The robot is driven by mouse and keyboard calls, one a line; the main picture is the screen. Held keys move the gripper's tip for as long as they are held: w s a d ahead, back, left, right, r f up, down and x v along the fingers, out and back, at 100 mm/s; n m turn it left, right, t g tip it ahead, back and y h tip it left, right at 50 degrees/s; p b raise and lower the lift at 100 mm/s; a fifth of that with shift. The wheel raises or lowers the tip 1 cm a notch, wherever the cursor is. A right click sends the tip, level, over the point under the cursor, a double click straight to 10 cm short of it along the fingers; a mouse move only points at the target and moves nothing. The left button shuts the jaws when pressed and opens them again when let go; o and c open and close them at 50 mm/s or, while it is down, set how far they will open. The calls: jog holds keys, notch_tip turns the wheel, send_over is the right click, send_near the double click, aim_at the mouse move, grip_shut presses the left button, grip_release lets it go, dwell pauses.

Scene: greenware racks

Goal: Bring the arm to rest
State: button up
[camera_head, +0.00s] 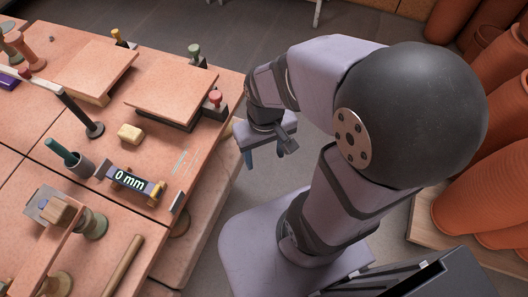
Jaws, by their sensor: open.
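My arm is folded up on the right of the table, over its own base. My gripper (264,160) hangs pointing down beside the table's right edge, above the floor. Its blue fingers show only in part below the wrist, and nothing shows between them. The gripper is open and apart from the things on the table. The terracotta-coloured table (60,130) fills the left of the view.
On the table stand a gauge reading 0 mm (130,181), a yellow block (130,133), a dark cup (80,166) and two raised square boards (172,90). Stacked terracotta pots (470,205) stand at the right. Grey floor lies between.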

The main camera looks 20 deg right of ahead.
notch_tip(320, 180, up, 14)
jog(key=p, duration=1.4)
notch_tip(320, 180, down, 23)
jog(key=b, duration=2.3)
jog(key=shift+f, duration=0.2)
jog(key=shift+r, duration=0.1)
